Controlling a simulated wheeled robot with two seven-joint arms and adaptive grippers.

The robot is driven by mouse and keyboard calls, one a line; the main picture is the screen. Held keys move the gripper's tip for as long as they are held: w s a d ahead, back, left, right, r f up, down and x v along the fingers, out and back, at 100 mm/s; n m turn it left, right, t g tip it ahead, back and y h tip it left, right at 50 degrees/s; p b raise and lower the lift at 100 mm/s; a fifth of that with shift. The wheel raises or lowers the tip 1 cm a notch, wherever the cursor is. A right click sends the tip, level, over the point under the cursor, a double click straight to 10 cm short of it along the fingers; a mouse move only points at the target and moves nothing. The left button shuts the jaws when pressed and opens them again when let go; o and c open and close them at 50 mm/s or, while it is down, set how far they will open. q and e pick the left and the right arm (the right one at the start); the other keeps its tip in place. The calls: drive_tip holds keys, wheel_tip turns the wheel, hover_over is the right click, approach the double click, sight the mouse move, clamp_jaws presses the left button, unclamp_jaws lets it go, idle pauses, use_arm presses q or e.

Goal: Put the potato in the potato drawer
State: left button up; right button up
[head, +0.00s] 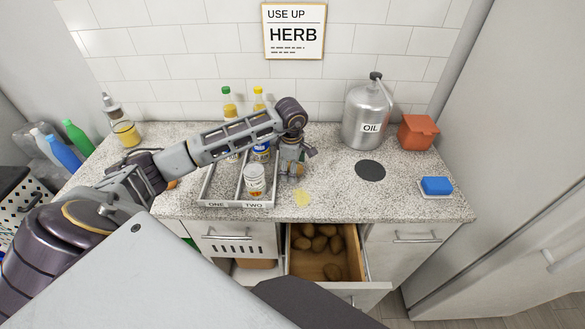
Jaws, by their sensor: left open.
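The open drawer (363,262) below the counter holds several brown potatoes (320,243), mostly toward its back and left. My left gripper (298,172) is over the counter, pointing down, just right of the two-part tray. It is open. A small tan patch shows at its fingers, but I cannot tell whether it is a potato. A flat pale yellow patch (302,198) lies on the counter in front of the gripper, near the edge. No loose potato shows clearly on the counter. My right gripper is not in view.
The tray (236,204) marked ONE and TWO holds a can (254,181) and bottles. An oil canister (367,115), an orange box (417,132), a dark disc (370,170) and a blue sponge (436,186) stand to the right. The counter around the disc is clear.

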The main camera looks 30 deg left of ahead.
use_arm(q)
drive_tip(key=shift+f, duration=0.25)
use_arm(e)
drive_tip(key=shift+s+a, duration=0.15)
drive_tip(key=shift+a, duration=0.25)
use_arm(q)
drive_tip(key=shift+c, duration=0.4)
drive_tip(key=c, duration=1.2)
drive_tip(key=shift+r, duration=0.15)
drive_tip(key=shift+c, duration=0.2)
drive_tip(key=shift+w+r, duration=0.1)
drive_tip(key=shift+r, duration=0.45)
wheel_tip(320, 180, up, 8)
drive_tip(key=shift+f+b, duration=0.1)
drive_tip(key=shift+b, duration=0.45)
drive_tip(key=shift+r, duration=0.35)
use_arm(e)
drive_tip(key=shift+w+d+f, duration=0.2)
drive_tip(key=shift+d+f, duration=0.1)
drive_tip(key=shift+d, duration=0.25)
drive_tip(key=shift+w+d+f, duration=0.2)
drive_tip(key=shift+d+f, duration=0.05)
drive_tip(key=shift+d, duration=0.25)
